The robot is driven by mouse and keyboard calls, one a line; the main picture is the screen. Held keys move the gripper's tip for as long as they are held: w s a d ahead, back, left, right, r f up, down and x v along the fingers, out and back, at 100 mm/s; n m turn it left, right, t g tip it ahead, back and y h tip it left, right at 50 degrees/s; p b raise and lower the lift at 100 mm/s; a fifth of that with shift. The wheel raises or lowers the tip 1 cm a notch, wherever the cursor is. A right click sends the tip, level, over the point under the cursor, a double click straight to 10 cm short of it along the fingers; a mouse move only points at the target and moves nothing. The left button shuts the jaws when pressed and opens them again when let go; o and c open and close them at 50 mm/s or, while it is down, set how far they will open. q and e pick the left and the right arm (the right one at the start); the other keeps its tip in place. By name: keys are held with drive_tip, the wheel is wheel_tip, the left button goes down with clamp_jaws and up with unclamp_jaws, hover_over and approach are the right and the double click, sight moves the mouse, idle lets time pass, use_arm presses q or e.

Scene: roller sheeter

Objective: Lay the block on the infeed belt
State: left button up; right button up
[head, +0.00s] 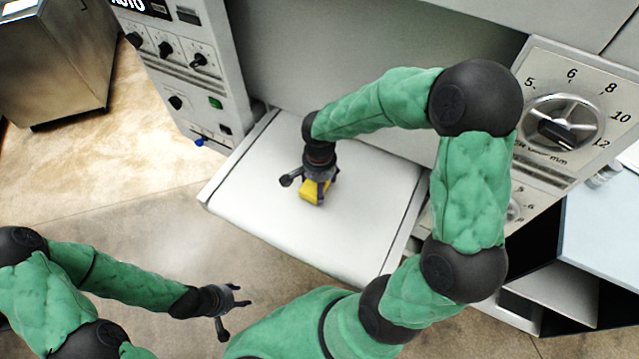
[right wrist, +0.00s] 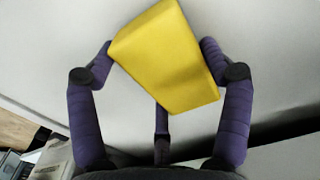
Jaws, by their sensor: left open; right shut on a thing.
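The yellow block (head: 314,192) is at my right gripper, over the white infeed belt (head: 270,225) in the head view. In the right wrist view the block (right wrist: 168,58) sits between the fingers of my right gripper (right wrist: 160,65), which is shut on it. The block looks close to the belt; I cannot tell whether it touches. The gripper partly hides it in the head view. My left gripper (head: 238,306) is open and empty, low in the head view, off the belt's near left side.
A control panel (head: 190,65) with knobs stands at the belt's left. A thickness dial (head: 562,125) is on the machine at the right. A pale blue surface (head: 605,225) lies at far right. The belt around the block is clear.

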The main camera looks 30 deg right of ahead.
drive_tip(key=shift+f, duration=0.15)
drive_tip(key=o, duration=1.3)
drive_tip(key=shift+r, duration=0.5)
wheel_tip(320, 180, up, 11)
drive_tip(key=p, duration=0.1)
drive_tip(key=shift+r+p, duration=0.2)
drive_tip(key=shift+p, duration=0.15)
